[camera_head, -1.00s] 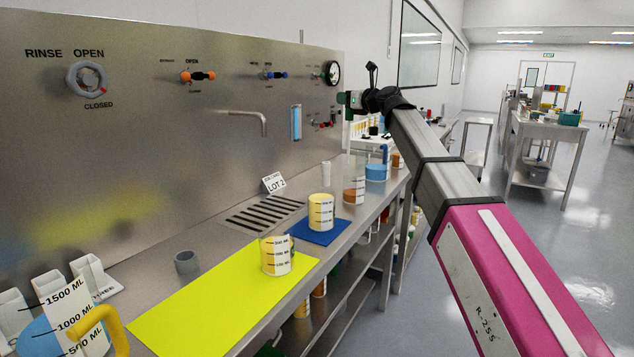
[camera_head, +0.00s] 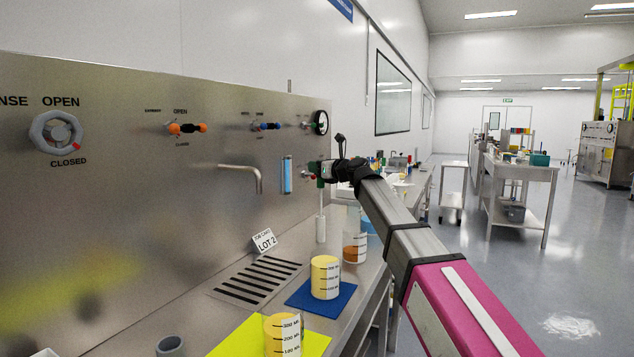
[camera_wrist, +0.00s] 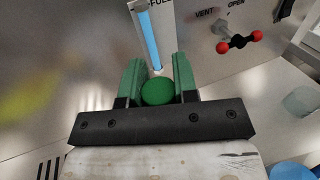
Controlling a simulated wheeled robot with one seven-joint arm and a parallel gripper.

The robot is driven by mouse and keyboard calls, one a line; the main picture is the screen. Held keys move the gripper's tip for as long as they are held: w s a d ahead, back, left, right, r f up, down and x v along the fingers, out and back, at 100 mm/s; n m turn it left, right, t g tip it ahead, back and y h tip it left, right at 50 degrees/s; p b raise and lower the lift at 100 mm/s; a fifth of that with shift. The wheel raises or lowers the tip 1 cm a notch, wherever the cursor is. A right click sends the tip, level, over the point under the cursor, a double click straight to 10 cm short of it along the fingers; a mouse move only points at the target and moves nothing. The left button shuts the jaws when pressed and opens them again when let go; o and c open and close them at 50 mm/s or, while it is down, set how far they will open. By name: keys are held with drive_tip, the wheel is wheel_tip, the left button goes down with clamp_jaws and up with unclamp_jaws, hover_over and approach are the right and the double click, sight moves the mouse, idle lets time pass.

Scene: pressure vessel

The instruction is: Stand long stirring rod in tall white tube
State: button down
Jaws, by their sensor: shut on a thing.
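My gripper (camera_head: 323,172) is at the far end of the bench, in front of the steel panel. In the wrist view, its green fingers (camera_wrist: 158,88) are shut on the round green top of the stirring rod (camera_wrist: 158,92). In the head view, the thin pale rod (camera_head: 321,200) hangs upright below my gripper. The tall white tube (camera_head: 321,230) stands upright on the bench directly below. The rod's lower end meets the tube's mouth in the picture, but I cannot tell whether it is inside. The tube is hidden in the wrist view.
A clear beaker with brown contents (camera_head: 355,247) stands just right of the tube. A yellow beaker (camera_head: 325,277) is on a blue mat (camera_head: 305,296) nearer. The panel has a spout (camera_head: 245,172), a blue gauge strip (camera_head: 287,175) and valve knobs. A slotted drain (camera_head: 262,280) lies left.

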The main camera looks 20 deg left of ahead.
drive_tip(key=shift+f, duration=1.95)
drive_tip(key=c, duration=0.9)
unclamp_jaws()
drive_tip(key=v, duration=1.2)
